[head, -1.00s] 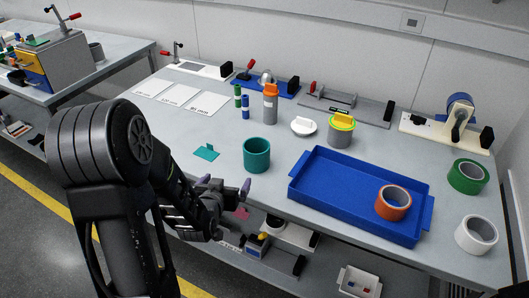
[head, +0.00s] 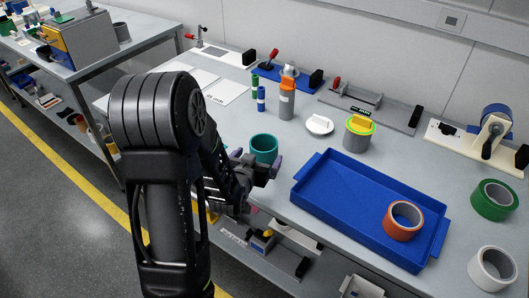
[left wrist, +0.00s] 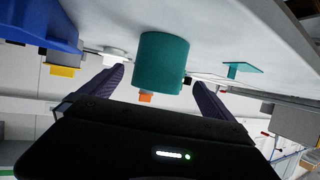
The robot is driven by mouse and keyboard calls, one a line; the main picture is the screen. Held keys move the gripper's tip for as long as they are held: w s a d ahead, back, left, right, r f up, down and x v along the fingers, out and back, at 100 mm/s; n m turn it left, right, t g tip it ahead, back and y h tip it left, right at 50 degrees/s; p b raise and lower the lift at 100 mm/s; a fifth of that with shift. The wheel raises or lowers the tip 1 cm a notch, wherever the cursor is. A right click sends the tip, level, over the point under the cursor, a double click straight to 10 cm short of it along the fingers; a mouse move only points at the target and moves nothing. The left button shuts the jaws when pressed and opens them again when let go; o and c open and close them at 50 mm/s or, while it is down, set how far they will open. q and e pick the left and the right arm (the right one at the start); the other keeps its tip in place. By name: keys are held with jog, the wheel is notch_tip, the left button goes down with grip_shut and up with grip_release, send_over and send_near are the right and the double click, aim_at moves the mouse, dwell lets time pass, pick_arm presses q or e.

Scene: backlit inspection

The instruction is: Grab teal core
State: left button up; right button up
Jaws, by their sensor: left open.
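The teal core (head: 264,146) is a short hollow cylinder standing upright on the grey table near its front edge. My left gripper (head: 257,161) is open and empty just in front of it, low at table height, and hides part of the core's lower side. In the left wrist view, which is upside down, the core (left wrist: 162,62) shows in the gap between the two purple-grey fingers (left wrist: 158,80). Whether the fingertips reach alongside it I cannot tell. My right gripper is out of view.
A blue tray (head: 325,213) with an orange tape roll (head: 402,221) lies right of the core. Behind are a grey can with a yellow-green top (head: 358,137), a white disc (head: 319,125) and an orange-topped bottle (head: 287,98). A flat teal piece (left wrist: 240,68) lies near the core.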

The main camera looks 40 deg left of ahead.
aim_at(267, 145)
pick_arm(q)
jog(key=shift+w+a+f, duration=0.1)
jog(key=shift+w+f, duration=0.05)
jog(key=shift+w, duration=0.25)
jog(key=shift+p+x, duration=0.3)
jog(key=shift+x, duration=2.3)
jog(key=c, duration=1.5)
jog(key=shift+o, duration=0.2)
notch_tip(267, 145, up, 10)
jog(key=p, duration=0.1)
